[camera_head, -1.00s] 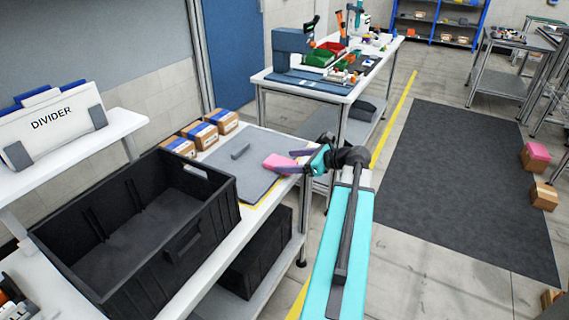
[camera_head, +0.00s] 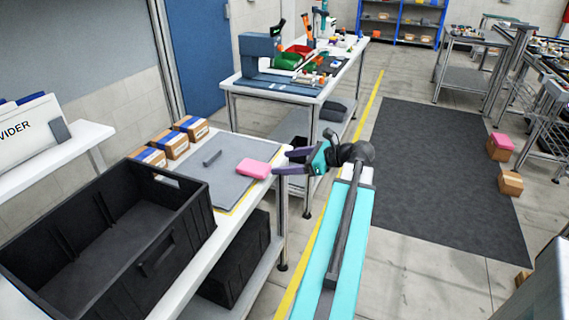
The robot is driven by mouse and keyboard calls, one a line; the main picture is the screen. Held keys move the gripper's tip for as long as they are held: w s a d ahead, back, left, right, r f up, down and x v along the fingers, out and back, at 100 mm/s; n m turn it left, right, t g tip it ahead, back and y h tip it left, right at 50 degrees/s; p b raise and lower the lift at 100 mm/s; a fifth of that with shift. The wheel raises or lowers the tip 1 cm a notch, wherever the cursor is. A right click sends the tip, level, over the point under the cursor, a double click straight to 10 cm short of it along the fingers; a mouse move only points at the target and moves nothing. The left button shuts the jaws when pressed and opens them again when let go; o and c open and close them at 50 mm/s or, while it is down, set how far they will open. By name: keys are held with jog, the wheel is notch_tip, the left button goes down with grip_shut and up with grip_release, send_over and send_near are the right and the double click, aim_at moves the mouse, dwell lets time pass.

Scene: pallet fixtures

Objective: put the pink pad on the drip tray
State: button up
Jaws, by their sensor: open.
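The pink pad (camera_head: 254,169) lies at the right edge of a flat grey panel (camera_head: 227,184) on the white table. This panel is the only tray-like thing near it, and I take it for the drip tray. The pad appears to rest on the panel's edge; its exact overlap is hard to tell. My gripper (camera_head: 281,162), with purple fingers, is open and empty just right of the pad. The fingers point left towards it, with a small gap between fingertips and pad.
A large black crate (camera_head: 168,255) stands at the table's near end. Cardboard boxes (camera_head: 192,128) line the back edge. Another pink item (camera_head: 500,141) sits on a floor box at right. The floor right of the table is open.

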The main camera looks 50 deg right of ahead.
jog(key=shift+o, duration=0.6)
jog(key=shift+n, duration=0.3)
